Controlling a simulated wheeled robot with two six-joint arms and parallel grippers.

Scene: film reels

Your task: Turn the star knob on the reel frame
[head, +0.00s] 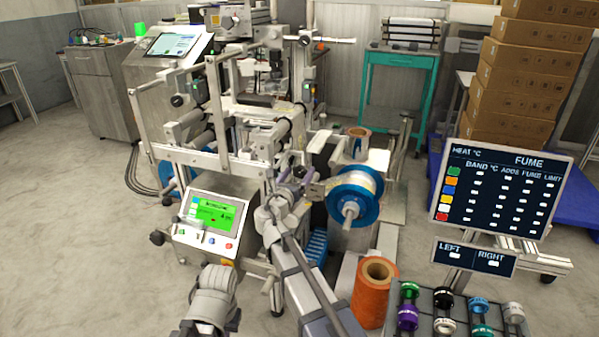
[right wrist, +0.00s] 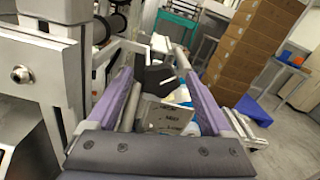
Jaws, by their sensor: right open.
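My right gripper (head: 296,174) has purple-lined fingers and is at the reel frame (head: 180,157), left of the blue-flanged reel (head: 370,205). In the right wrist view, its jaws (right wrist: 159,80) are open. A black knob-like part (right wrist: 154,76), apparently the star knob, shows between the fingers. I see no clear grip on it; the exact gap is hard to tell. In the head view my gripper and arm cover this spot. A grey part of my left arm (head: 212,300) shows at the bottom; I cannot make out its fingers clearly.
A green-screen control box (head: 215,215) stands at the frame's lower left. An orange roll (head: 374,292) and a rack of coloured spools (head: 440,300) are at the lower right. A dark display board (head: 500,190) stands right, before stacked cartons (head: 525,70). Floor at left is clear.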

